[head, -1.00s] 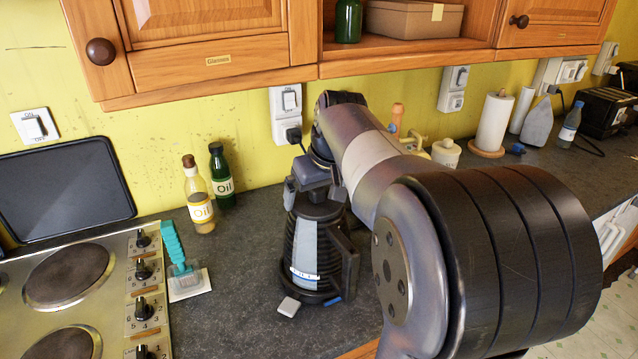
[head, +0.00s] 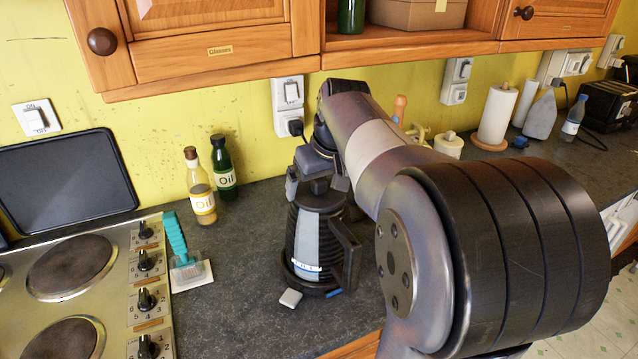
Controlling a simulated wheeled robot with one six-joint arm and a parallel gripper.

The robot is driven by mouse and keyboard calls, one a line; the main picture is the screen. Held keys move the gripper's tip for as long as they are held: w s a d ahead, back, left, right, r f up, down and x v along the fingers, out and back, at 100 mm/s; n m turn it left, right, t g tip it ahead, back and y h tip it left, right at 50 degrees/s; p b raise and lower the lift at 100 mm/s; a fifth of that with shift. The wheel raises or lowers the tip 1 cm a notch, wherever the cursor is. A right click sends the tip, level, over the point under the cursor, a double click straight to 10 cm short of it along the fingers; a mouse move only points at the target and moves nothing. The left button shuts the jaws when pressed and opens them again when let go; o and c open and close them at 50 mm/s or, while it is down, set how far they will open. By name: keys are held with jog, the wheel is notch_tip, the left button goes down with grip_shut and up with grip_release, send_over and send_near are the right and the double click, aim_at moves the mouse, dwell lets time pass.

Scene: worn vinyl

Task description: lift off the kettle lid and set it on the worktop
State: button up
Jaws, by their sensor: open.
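The kettle (head: 307,245) is black with a grey strip and a side handle. It stands upright on the dark worktop (head: 235,290), right of the oil bottles. My gripper (head: 317,185) is open directly above the kettle's top, with its fingers pointing down around the top. The gripper covers the top, so the lid is mostly hidden. I cannot tell whether the fingers touch it.
Two oil bottles, one pale (head: 200,190) and one dark green (head: 223,168), stand left of the kettle. A teal brush (head: 178,245) lies near the hob (head: 75,275). A small white block (head: 290,298) lies before the kettle. Worktop between brush and kettle is clear.

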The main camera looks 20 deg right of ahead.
aim_at(320, 180)
jog(key=v, duration=1)
jog(key=shift+r, duration=0.1)
jog(key=x, duration=1)
jog(key=shift+f, duration=0.25)
jog(key=shift+r, duration=0.25)
jog(key=shift+v, duration=1.8)
jog(key=shift+f, duration=0.15)
